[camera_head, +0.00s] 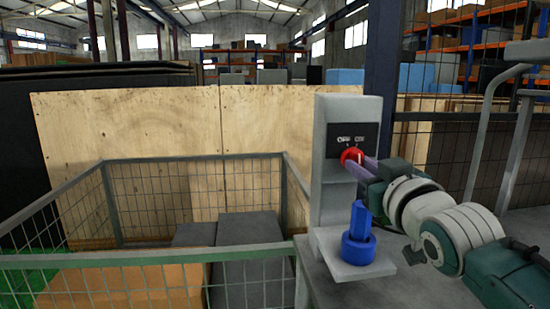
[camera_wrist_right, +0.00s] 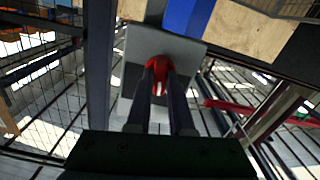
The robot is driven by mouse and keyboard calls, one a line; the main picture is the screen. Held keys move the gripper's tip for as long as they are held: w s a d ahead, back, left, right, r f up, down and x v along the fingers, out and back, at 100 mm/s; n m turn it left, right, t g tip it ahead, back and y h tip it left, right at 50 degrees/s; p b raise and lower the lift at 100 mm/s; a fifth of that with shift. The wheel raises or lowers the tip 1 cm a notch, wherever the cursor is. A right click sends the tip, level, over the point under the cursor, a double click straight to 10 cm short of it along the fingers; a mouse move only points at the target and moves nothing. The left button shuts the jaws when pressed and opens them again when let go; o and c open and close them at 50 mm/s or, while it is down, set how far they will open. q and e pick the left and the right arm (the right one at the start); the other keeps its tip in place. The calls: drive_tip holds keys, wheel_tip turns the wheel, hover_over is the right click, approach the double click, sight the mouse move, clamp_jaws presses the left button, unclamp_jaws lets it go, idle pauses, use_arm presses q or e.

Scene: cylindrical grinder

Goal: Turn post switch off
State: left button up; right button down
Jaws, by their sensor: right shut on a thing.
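The post switch is a red rotary knob (camera_head: 352,157) on a black plate labelled OFF and ON, set in the front of a grey post (camera_head: 343,112). My right gripper (camera_head: 358,163) reaches in from the right and is shut on the red knob. In the right wrist view the knob (camera_wrist_right: 150,72) sits between my two fingertips (camera_wrist_right: 158,82), with a white mark on its face. The fingers partly hide the knob, so its exact setting is hard to tell. My left gripper is not in view.
A blue part (camera_head: 359,232) stands on the post's grey base just below the right gripper. A wire mesh fence (camera_head: 150,256) encloses boxes at the left. Plywood panels (camera_head: 130,140) stand behind. A grey tubular frame (camera_head: 510,130) is at the right, behind my arm.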

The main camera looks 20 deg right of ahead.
drive_tip(key=shift+n, duration=1)
drive_tip(key=c, duration=0.8)
unclamp_jaws()
drive_tip(key=v, duration=1)
drive_tip(key=shift+p, duration=0.45)
drive_tip(key=shift+w, duration=0.1)
